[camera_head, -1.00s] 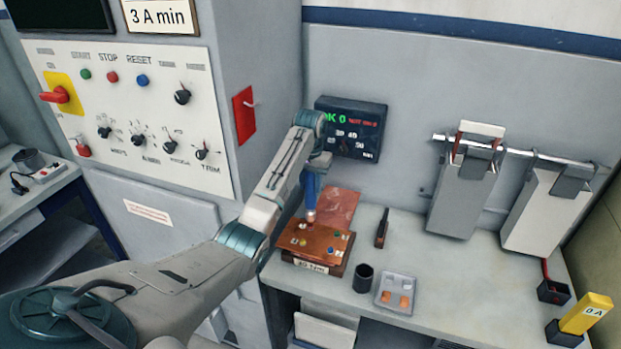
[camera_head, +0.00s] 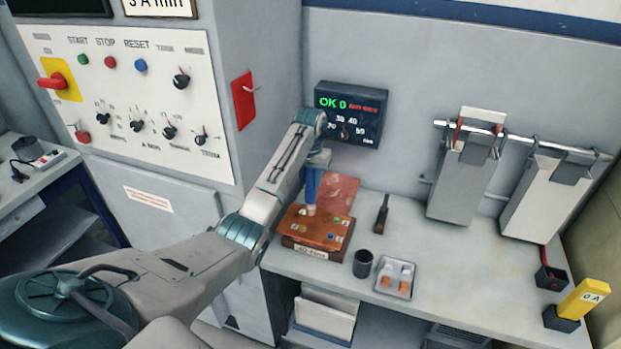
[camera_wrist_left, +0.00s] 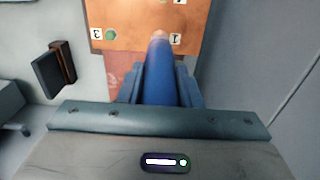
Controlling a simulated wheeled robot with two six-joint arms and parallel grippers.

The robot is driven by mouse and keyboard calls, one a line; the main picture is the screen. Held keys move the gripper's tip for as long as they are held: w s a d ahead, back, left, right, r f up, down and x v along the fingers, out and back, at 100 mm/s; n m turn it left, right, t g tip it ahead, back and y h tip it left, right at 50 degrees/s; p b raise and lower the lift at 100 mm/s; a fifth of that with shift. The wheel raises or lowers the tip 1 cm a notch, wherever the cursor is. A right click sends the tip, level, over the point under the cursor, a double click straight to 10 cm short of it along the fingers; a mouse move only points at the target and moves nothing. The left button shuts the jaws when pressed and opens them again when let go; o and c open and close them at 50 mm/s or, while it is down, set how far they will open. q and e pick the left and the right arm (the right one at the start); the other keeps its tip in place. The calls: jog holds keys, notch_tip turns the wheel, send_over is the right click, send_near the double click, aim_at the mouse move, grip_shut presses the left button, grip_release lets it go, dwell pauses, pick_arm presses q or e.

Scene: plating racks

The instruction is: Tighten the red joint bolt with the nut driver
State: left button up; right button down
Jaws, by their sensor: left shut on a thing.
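My left gripper (camera_head: 314,164) is shut on the blue nut driver (camera_head: 311,187), which points down at the copper joint plate (camera_head: 298,237) on its block. In the left wrist view the blue shaft (camera_wrist_left: 161,80) runs between the fingers. Its pale tip (camera_wrist_left: 160,36) is over the plate, beside a label marked 1 (camera_wrist_left: 176,38). The red bolt cannot be made out; the driver's tip may hide it. A green bolt (camera_wrist_left: 111,34) shows on the plate in the wrist view. A blue bolt (camera_head: 330,237) shows in the head view. My right gripper is not in view.
A display (camera_head: 351,115) reading "OK 0" is on the wall behind. A dark tool (camera_head: 381,214), a dark cup (camera_head: 362,264) and a small tray (camera_head: 383,285) stand right of the plate. The grey cabinet (camera_head: 258,60) is close on the left. The bench's right middle is clear.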

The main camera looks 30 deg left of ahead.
pick_arm(q)
jog(key=shift+s+f, duration=0.15)
jog(key=shift+f, duration=0.15)
dwell(1.9)
